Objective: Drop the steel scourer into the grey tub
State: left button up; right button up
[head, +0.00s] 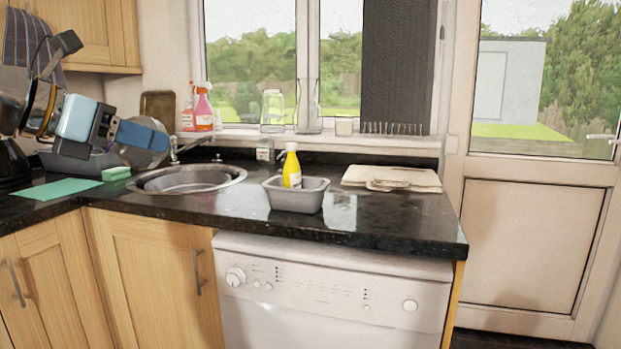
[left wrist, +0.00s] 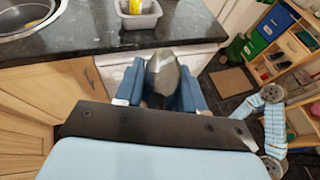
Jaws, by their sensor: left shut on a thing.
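The steel scourer (head: 142,157) is a grey round piece held at the blue fingers of my left gripper (head: 150,137). The tub also shows at the top of the left wrist view (left wrist: 139,21). My right gripper is not in view.
A round sink (head: 190,179) lies left of the tub. Light boards (head: 392,178) lie right of it. A green cloth (head: 62,189), a green sponge (head: 117,173) and another grey container (head: 75,164) are at the left. Glass jars (head: 272,110) stand on the sill.

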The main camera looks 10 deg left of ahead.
aim_at(309, 196)
jog(key=i+l, duration=0.35)
jog(key=i, duration=0.15)
jog(key=i+l, duration=0.4)
jog(key=i, duration=0.1)
